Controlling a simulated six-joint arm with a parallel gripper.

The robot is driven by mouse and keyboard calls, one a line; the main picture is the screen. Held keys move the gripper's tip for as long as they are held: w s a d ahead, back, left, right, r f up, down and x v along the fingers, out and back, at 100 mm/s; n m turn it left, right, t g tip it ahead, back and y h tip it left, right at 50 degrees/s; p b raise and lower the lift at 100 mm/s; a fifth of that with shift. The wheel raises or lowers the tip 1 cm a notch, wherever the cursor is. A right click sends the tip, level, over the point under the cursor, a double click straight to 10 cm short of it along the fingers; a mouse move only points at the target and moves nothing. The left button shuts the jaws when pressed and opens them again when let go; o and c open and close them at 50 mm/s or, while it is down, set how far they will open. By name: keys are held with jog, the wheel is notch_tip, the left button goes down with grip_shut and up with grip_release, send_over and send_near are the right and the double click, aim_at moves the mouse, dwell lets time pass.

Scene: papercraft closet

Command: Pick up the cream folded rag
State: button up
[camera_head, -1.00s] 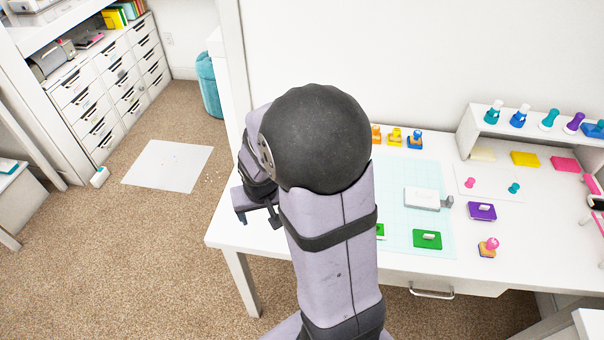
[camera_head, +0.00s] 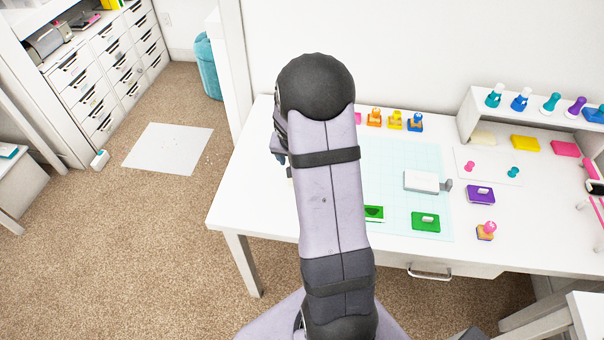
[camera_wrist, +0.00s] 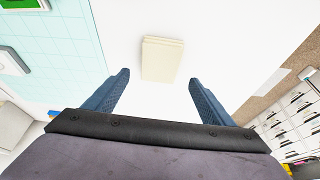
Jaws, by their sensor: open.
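The cream folded rag (camera_wrist: 161,58) lies flat on the white table, upright in the wrist view and near its top middle. My gripper (camera_wrist: 158,82) is open and empty, its two blue fingers spread on either side of the rag's near end in that view. I cannot tell how high the fingers are above the table. In the head view my arm hides most of this spot; my gripper (camera_head: 281,150) shows only partly beside the arm, at the table's left part.
A pale blue cutting mat (camera_head: 405,160) carries a grey-white block (camera_head: 421,181) and a green pad (camera_head: 426,221). Several small stamps (camera_head: 395,120) stand behind it. A shelf (camera_head: 535,105) is at the back right. The table's left part (camera_head: 245,190) is clear.

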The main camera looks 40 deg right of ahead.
jog(key=shift+p+x, duration=0.3)
jog(key=shift+x, duration=2.3)
jog(key=shift+d, duration=0.1)
jog(key=shift+f, duration=0.1)
jog(key=c, duration=1.1)
